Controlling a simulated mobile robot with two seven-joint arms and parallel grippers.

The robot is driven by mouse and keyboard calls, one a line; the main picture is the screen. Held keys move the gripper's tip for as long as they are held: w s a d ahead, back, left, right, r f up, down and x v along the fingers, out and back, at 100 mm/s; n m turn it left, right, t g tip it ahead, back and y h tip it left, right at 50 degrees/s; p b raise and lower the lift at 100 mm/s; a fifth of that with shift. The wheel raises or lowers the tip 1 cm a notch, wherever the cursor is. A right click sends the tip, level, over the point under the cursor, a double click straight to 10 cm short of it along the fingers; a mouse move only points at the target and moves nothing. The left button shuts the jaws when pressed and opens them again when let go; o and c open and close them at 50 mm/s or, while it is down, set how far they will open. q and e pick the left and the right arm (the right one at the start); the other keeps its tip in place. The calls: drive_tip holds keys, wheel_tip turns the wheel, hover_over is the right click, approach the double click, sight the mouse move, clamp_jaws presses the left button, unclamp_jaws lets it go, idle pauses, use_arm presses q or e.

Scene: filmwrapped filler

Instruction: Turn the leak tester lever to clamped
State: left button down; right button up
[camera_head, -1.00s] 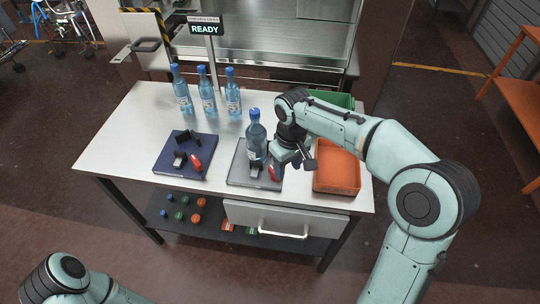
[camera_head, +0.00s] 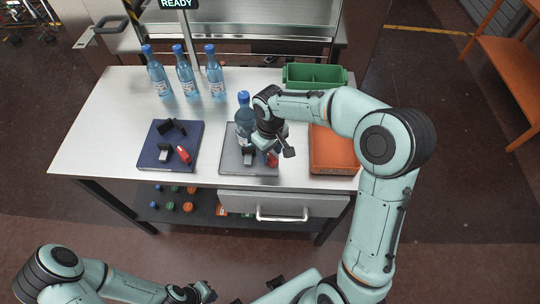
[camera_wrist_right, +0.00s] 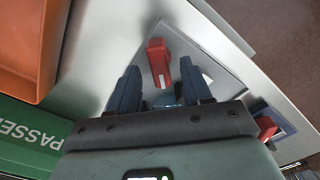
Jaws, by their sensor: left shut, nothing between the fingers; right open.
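A grey fixture plate (camera_head: 232,166) on the table holds an upright blue bottle (camera_head: 243,108) with a blue cap. Its red lever (camera_head: 272,160) is partly hidden by my right gripper (camera_head: 277,146) in the head view. The right wrist view shows the red lever (camera_wrist_right: 158,62) just beyond the fingertips of my open right gripper (camera_wrist_right: 160,85), lined up with the gap and not gripped. A navy plate (camera_head: 150,158) to the left carries black blocks and another red lever (camera_head: 183,154), with no bottle. I cannot tell from labels which fixture is the leak tester. My left gripper (camera_head: 203,292) is shut and empty, low in front of the table.
Several blue bottles (camera_head: 185,75) stand at the back left. A green bin (camera_head: 315,77) and an orange bin (camera_head: 333,150) are on the right. A sign (camera_head: 176,3) reads READY. A drawer (camera_head: 275,203) and a lower shelf with coloured caps sit below.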

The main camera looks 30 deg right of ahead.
use_arm(q)
drive_tip(key=shift+f, duration=0.1)
use_arm(e)
drive_tip(key=shift+f, duration=1.25)
clamp_jaws()
use_arm(q)
drive_tip(key=shift+s, duration=0.1)
